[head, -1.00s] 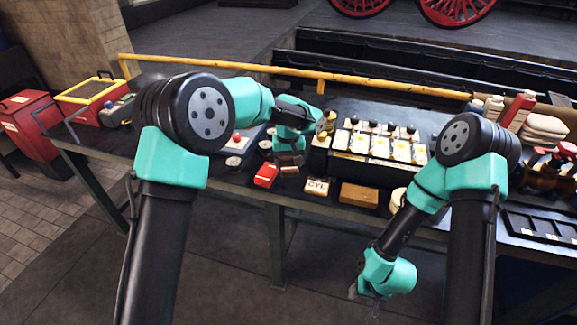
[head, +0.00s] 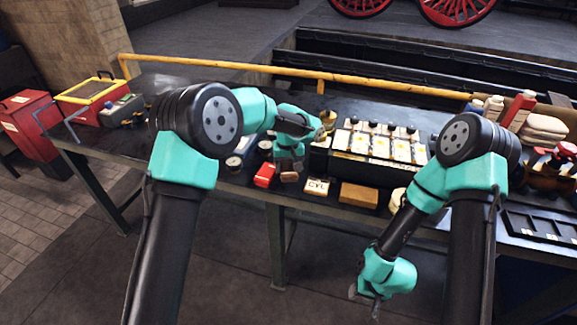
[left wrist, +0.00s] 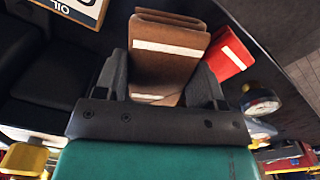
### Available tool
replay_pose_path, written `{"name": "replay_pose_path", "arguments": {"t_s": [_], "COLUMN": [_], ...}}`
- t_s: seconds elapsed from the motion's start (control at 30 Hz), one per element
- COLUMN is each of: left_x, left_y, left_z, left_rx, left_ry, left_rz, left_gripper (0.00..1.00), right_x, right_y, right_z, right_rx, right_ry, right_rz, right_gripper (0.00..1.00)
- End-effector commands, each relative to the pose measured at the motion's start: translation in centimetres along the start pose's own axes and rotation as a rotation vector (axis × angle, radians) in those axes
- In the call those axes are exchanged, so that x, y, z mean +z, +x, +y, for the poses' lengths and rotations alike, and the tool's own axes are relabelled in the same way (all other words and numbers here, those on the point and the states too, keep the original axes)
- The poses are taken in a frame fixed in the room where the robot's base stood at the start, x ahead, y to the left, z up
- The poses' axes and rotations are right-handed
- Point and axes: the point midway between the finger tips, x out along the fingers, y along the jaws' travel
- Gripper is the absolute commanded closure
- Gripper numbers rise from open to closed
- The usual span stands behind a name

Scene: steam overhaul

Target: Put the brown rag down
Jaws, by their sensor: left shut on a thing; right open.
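The brown rag (left wrist: 165,65) is a folded brown bundle with white bands, between the fingers of my left gripper (left wrist: 163,88) in the left wrist view. In the head view the left gripper (head: 289,166) is shut on the rag (head: 289,177) near the bench's front edge, between the red folded piece (head: 265,174) and the CYL-marked block (head: 317,186). I cannot tell whether the rag touches the bench top. My right gripper (head: 368,296) is open and empty, hanging low in front of the bench.
A tan block (head: 358,195) lies right of the CYL block. A row of white-topped pieces (head: 382,147) stands behind. The red piece (left wrist: 228,53) and a round gauge (left wrist: 260,102) are close right of the rag in the wrist view. A yellow rail (head: 390,88) runs along the back.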

Motion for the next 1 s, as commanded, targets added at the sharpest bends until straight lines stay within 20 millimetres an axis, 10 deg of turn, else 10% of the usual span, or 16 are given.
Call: {"name": "replay_pose_path", "arguments": {"t_s": [0.57,0.6,1.0], "left_x": [0.0,0.0,0.0], "left_y": [1.1,1.0,1.0], "left_z": [0.0,0.0,0.0], "left_rx": [0.0,0.0,0.0], "left_ry": [0.001,0.001,0.0], "left_rz": [-0.001,0.0,0.0], "left_gripper": [0.56,0.33,0.11], "right_x": [0.0,0.0,0.0], "right_y": [0.0,0.0,0.0], "right_z": [0.0,0.0,0.0], "right_rx": [0.0,0.0,0.0], "right_ry": [0.0,0.0,0.0], "right_rz": [0.0,0.0,0.0], "right_gripper": [0.57,0.57,0.57]}}
